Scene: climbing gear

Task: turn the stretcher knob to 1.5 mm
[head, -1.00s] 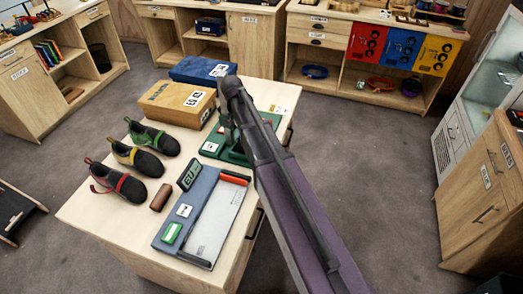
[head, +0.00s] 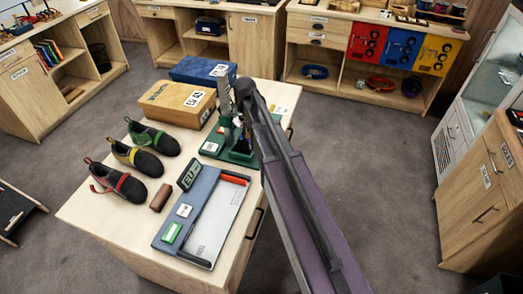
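A green stand (head: 213,144), which looks like the stretcher, is at the back right of the wooden table. A grey upright part (head: 224,95) rises from it, with small coloured parts at its foot. My arm comes in from the lower right and its dark end is over the right part of the stand. My gripper (head: 241,135) seems to point down there, largely hidden by my arm, and its fingers cannot be made out. I cannot make out the knob or its setting, nor tell whether my gripper touches it.
Three climbing shoes (head: 155,138) stand at the table's left, with a brown roll (head: 161,197) nearby. A blue measuring board (head: 177,222) with an EU display (head: 189,175) lies in front. A cardboard box (head: 175,103) and a blue box (head: 203,70) are at the back.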

